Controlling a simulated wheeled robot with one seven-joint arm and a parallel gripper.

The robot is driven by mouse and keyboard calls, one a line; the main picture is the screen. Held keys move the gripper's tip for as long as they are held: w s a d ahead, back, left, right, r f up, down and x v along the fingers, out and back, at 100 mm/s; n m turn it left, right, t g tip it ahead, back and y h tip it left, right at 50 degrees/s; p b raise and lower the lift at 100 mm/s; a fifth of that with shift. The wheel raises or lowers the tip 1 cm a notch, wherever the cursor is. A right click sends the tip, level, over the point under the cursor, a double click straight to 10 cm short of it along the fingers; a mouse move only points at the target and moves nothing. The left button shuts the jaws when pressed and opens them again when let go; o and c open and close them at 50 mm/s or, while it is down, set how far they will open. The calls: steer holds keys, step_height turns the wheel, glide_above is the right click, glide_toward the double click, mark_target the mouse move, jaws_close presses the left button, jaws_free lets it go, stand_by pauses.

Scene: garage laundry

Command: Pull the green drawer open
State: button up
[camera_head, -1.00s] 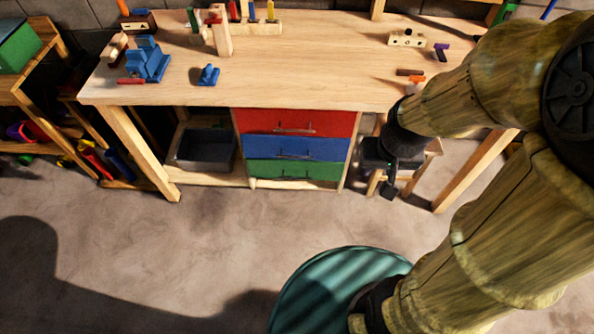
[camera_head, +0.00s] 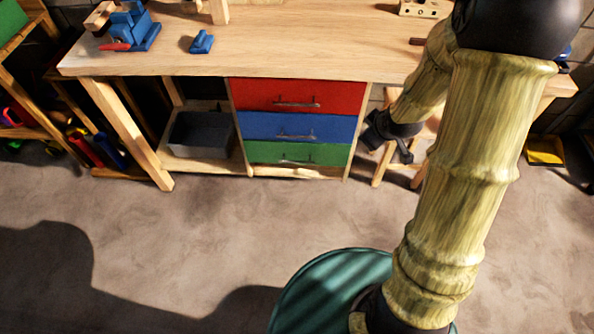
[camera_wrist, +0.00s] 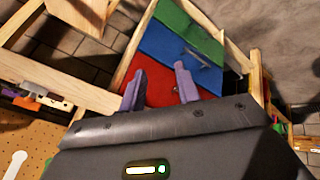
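The green drawer (camera_head: 290,153) is the lowest of three in the workbench's drawer unit, and it looks shut, its front level with the others. It has a thin metal bar handle (camera_head: 298,161). In the wrist view the green drawer (camera_wrist: 176,20) is at the top, with the drawers appearing upside down and tilted. My gripper (camera_head: 388,145) is right of the drawer unit, apart from the handle. Its two fingers (camera_wrist: 160,86) are spread with nothing between them; in the wrist view they overlap the red drawer front.
The blue drawer (camera_head: 280,127) and red drawer (camera_head: 270,93) sit above the green one, both shut. A dark bin (camera_head: 201,134) stands on the shelf to the left. A wooden stool (camera_head: 380,166) is behind my gripper. The floor (camera_head: 240,215) before the drawers is clear.

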mark_target(297, 162)
steer(key=w+a+f+n+t+y+b, duration=0.1)
steer(key=w+f+n+b, duration=0.25)
steer(key=f, duration=0.35)
steer(key=w+a+f+n+t+y+b, duration=0.1)
steer(key=w+f+n+y+b, duration=0.1)
steer(key=f+b, duration=0.35)
steer(key=w+a+f+n+t+y+b, duration=0.1)
steer(key=w+a+f+n+b, duration=0.15)
steer(key=f, duration=0.65)
steer(key=a+f+n+t+y+b, duration=0.1)
steer(key=a+f+n+y+b, duration=0.1)
steer(key=f+b, duration=0.4)
steer(key=s+a+f+n+y+b, duration=0.1)
steer(key=f+n+y+b, duration=0.4)
steer(key=f, duration=0.8)
steer(key=shift+s+a+n+t+b, duration=0.2)
steer(key=shift+a+n+t+b, duration=0.25)
steer(key=shift+b, duration=0.45)
steer(key=shift+f, duration=0.1)
steer(key=b+x, duration=0.5)
steer(key=x, duration=1.2)
steer(key=shift+w+a, duration=0.1)
steer(key=shift+w, duration=0.05)
